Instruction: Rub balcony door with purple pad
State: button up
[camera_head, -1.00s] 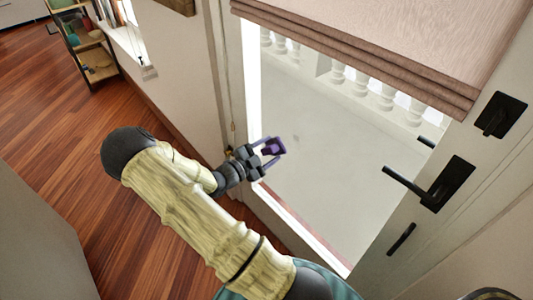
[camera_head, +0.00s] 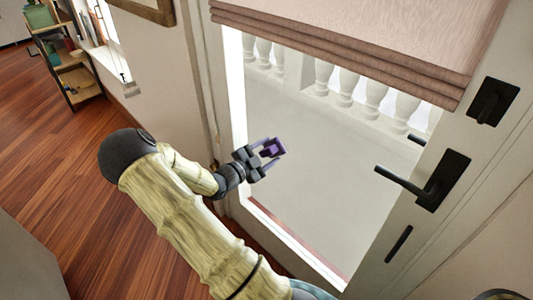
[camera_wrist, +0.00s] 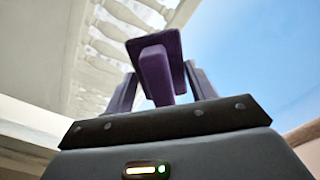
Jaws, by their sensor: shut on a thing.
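The purple pad (camera_head: 273,147) is held in my gripper (camera_head: 266,150), whose two fingers are shut on its handle. In the wrist view the purple pad (camera_wrist: 155,45) has a flat top on a stem between the fingers of my gripper (camera_wrist: 158,88). The balcony door (camera_head: 340,180) is a light frame with a large glass pane and a black lever handle (camera_head: 436,180) at right. In the head view the pad appears in front of the glass, left of the handle. I cannot tell whether it touches the pane.
A folded pinkish-brown blind (camera_head: 360,45) covers the top of the door. A white balustrade (camera_head: 345,85) stands outside beyond the glass. A shelf (camera_head: 75,75) with pots and other items is at the upper left. Open wooden floor (camera_head: 50,140) lies at left.

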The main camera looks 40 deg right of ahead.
aim_at(281, 154)
jog(key=shift+w+d+p, duration=0.1)
jog(key=shift+d+p, duration=0.4)
jog(key=shift+d, duration=0.4)
dwell(0.5)
jog(key=shift+s+r+p, duration=0.1)
jog(key=shift+s+p, duration=0.4)
jog(key=shift+s, duration=0.15)
jog(key=shift+s+d+p, duration=0.1)
jog(key=shift+s+p, duration=0.7)
jog(key=shift+s, duration=0.6)
jog(key=shift+d+p, duration=0.1)
jog(key=shift+p, duration=0.5)
jog(key=shift+w, duration=0.1)
